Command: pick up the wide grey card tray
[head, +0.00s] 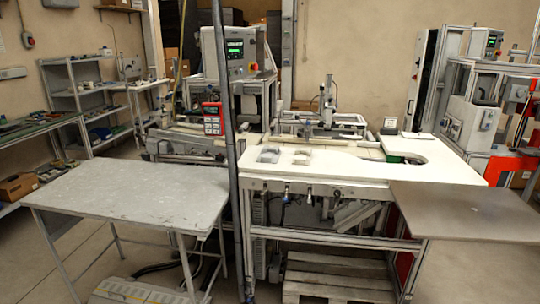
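I cannot make out a wide grey card tray for certain in the head view. Two small flat items lie on the white worktop (350,169): a greyish one (268,156) and a brownish one (302,157) to its right. They are too small to identify. Neither of my grippers is in view.
A bare grey table (130,190) stands at the left front, with a dark upright pole (232,150) at its right. A dark grey flat top (465,210) juts out at the right. Machines (235,60) stand behind the worktop. A wooden pallet (335,280) lies underneath.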

